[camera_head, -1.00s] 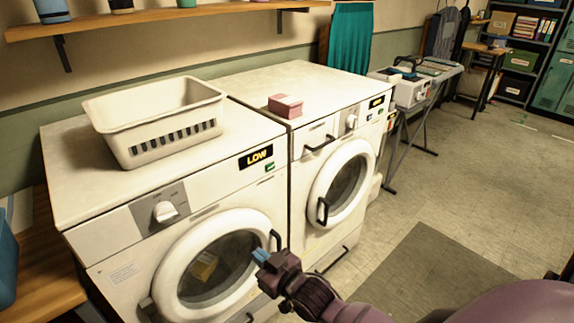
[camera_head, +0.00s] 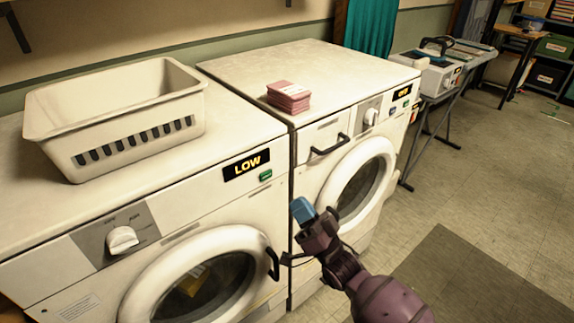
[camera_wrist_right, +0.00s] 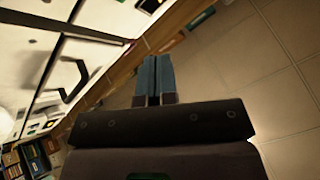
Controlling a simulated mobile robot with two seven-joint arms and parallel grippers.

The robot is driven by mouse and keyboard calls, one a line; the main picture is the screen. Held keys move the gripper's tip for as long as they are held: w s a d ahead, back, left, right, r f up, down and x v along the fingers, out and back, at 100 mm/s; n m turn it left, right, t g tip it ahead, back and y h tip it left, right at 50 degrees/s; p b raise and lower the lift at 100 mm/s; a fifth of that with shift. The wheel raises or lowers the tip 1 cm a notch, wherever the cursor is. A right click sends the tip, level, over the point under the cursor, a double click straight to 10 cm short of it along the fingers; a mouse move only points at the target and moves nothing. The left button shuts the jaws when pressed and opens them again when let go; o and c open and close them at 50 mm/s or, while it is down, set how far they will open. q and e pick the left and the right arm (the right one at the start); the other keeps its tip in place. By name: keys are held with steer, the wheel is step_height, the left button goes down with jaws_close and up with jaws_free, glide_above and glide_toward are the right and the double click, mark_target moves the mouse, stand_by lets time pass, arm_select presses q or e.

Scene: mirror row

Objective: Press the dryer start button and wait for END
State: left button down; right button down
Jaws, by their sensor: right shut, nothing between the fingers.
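Two white front-loading machines stand side by side. The left machine (camera_head: 196,222) has a dial, a black display reading LOW (camera_head: 246,164) and a green button (camera_head: 265,175) just below it. Its round door is closed, with something yellowish behind the glass. The right machine (camera_head: 330,75) has a dial, a small display (camera_head: 400,92) and small buttons; its door is closed. My right gripper (camera_head: 302,208) is shut and empty, its blue fingertips in front of the machines, below and right of the green button and apart from it. The fingers also show in the wrist view (camera_wrist_right: 154,75). My left gripper is out of view.
A white basket (camera_head: 115,110) stands on the left machine. A pink stack (camera_head: 288,97) lies on the right machine. A handle (camera_head: 274,265) juts from the left door. A folding table with a device (camera_head: 440,75) stands to the right. Floor at right is open, with a dark mat (camera_head: 470,275).

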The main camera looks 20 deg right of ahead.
mark_target(266, 175)
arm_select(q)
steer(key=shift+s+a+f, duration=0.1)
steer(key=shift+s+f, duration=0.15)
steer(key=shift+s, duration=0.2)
arm_select(e)
steer(key=shift+s+d+r+m+t+y, duration=0.2)
steer(key=shift+s+r+m+t+y, duration=0.3)
steer(key=shift+s+r+m, duration=0.25)
